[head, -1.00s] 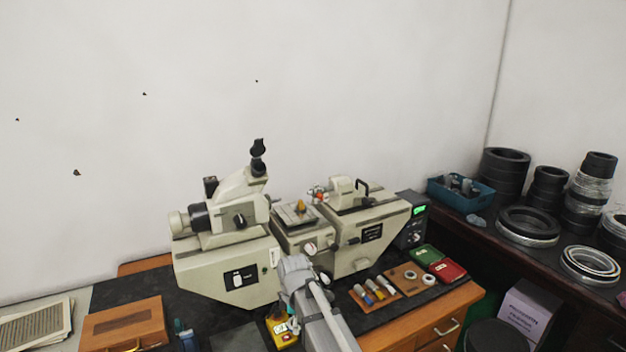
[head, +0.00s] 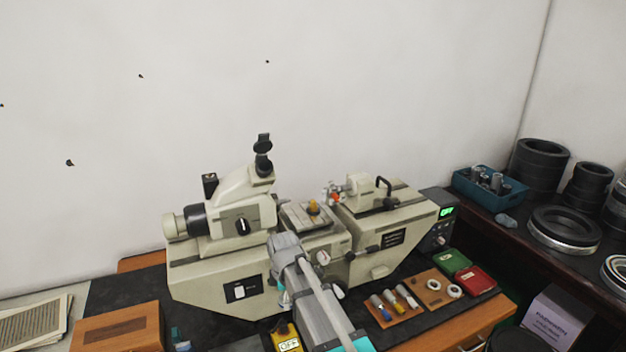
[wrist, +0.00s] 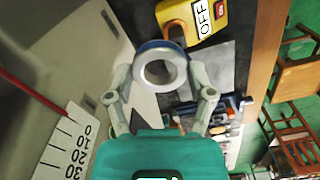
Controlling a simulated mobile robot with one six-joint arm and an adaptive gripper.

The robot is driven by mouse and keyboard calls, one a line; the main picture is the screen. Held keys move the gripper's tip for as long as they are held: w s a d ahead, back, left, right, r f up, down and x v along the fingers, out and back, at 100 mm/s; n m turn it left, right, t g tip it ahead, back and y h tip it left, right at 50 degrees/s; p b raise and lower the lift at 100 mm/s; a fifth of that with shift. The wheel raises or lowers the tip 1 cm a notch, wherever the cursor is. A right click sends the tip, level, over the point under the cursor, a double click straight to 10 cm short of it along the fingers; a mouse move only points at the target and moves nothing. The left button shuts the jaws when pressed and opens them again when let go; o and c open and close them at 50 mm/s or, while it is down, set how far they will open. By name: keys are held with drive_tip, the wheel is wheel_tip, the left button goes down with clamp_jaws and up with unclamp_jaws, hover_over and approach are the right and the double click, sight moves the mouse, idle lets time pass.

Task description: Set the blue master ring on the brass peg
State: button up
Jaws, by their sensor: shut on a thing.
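The blue master ring (wrist: 160,47) is a pale metal ring with a dark blue outer edge. My gripper (wrist: 160,78) is shut on it, one finger on each side, and its open bore faces the wrist camera. In the head view my gripper (head: 283,296) hangs in front of the cream measuring machine, mostly behind my own arm; the ring cannot be made out there. A small brass-coloured peg (head: 313,207) stands on the machine's middle stage (head: 296,216), behind and right of my wrist. The ring is apart from the peg.
A yellow box marked OFF (head: 286,339) sits below my gripper; it also shows in the wrist view (wrist: 208,17). The machine's left body (head: 215,280) is close beside the gripper. A wooden board with small tools and white rings (head: 432,291) lies to the right.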

drive_tip(key=shift+w+d, duration=0.1)
drive_tip(key=shift+w, duration=0.35)
drive_tip(key=shift+r, duration=0.15)
